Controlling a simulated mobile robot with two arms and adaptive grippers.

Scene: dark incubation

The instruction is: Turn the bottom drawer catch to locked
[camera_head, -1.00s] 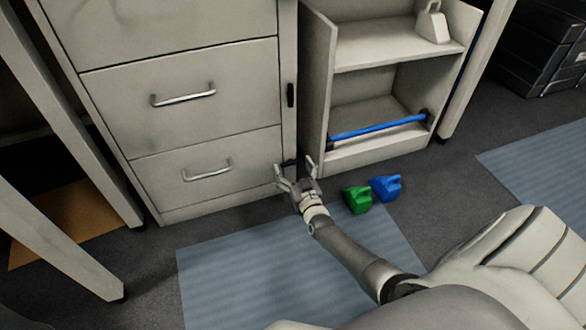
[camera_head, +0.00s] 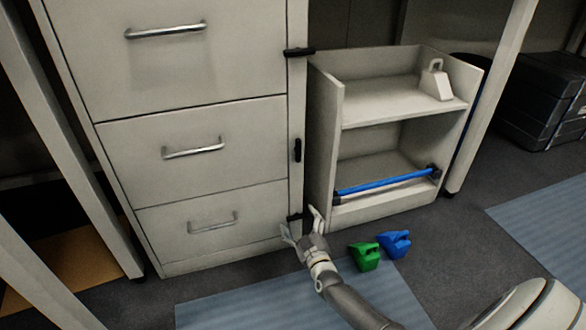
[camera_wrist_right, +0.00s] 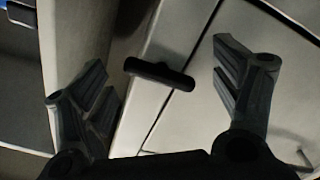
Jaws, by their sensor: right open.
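The bottom drawer catch (camera_head: 294,217) is a small black bar on the cabinet's right post, beside the bottom drawer (camera_head: 190,238). It lies about level in the head view. In the right wrist view the catch (camera_wrist_right: 160,73) shows between the two fingers, with a gap on each side. My right gripper (camera_head: 299,221) is open around the catch, and no contact shows. The middle catch (camera_head: 297,150) stands upright, and the top catch (camera_head: 299,52) lies level. My left gripper is out of view.
An open shelf unit (camera_head: 391,111) with a blue bar (camera_head: 385,185) stands right of the cabinet. A green container (camera_head: 364,257) and a blue container (camera_head: 394,243) are on the floor right of my gripper. A desk leg stands at the left.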

